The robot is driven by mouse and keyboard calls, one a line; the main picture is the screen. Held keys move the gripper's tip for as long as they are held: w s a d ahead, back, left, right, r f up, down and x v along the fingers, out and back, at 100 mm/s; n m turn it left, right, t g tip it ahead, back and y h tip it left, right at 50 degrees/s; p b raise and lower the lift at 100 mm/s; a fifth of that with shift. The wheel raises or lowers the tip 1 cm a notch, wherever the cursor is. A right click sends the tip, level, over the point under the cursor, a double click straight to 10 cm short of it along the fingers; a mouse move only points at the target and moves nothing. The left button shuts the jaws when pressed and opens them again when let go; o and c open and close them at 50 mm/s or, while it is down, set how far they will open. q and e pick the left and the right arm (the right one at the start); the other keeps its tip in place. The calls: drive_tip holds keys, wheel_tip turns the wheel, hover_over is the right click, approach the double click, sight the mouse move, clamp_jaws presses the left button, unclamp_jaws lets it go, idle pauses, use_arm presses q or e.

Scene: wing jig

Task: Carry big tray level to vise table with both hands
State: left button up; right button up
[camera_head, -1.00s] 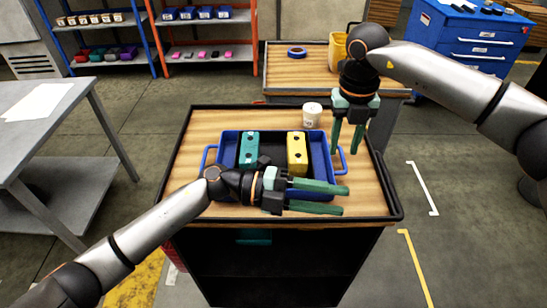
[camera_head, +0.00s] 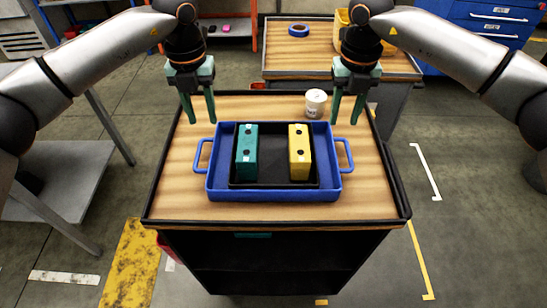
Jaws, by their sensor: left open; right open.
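The big blue tray (camera_head: 216,190) sits on the wooden top of a black cart (camera_head: 175,190). It has a loop handle on its left side (camera_head: 200,155) and one on its right side (camera_head: 346,155). Inside, on a black insert, stand a teal block (camera_head: 246,152) at left and a yellow block (camera_head: 299,152) at right. My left gripper (camera_head: 200,121) is open and empty, pointing down above the left handle. My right gripper (camera_head: 346,122) is open and empty, pointing down above the right handle. Neither visibly touches the tray.
A white cup (camera_head: 315,102) stands behind the tray, near my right gripper. A second wooden-topped table (camera_head: 290,62) behind the cart holds a blue tape roll (camera_head: 298,30) and a yellow bin (camera_head: 344,38). A grey table (camera_head: 60,170) is at left. No vise is recognisable.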

sight(212, 152)
use_arm(q)
wheel_tip(212, 152, down, 13)
drive_tip(key=shift+r, duration=0.15)
use_arm(e)
wheel_tip(212, 152, down, 13)
drive_tip(key=shift+r, duration=0.15)
use_arm(q)
drive_tip(key=shift+d, duration=0.1)
clamp_jaws()
use_arm(e)
clamp_jaws()
use_arm(q)
drive_tip(key=shift+r, duration=0.15)
use_arm(e)
drive_tip(key=shift+w+r, duration=0.1)
drive_tip(key=shift+r, duration=0.1)
idle(0.4)
